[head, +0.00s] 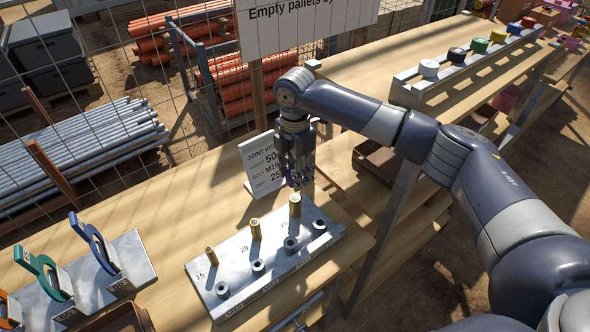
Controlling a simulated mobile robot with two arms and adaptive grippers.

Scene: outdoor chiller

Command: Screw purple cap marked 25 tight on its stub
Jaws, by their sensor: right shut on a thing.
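The steel block (240,262) lies on the wooden bench and carries three upright brass stubs. The front-left stub (211,257) is by the mark 15, the middle stub (255,230) by 20. The stub at the far right end (295,207) is the tallest looking; its mark is not readable. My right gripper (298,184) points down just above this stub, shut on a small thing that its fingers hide. I cannot make out a purple cap or its number, nor whether the held thing touches the stub. My left gripper is not in view.
A white card (262,165) reading "JOINT KIT", with a cap line 25, stands behind the block. Dark ring-shaped pieces (291,244) line the block's front. A plate with coloured handles (130,262) stands left. A rack of coloured caps (460,62) is at upper right.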

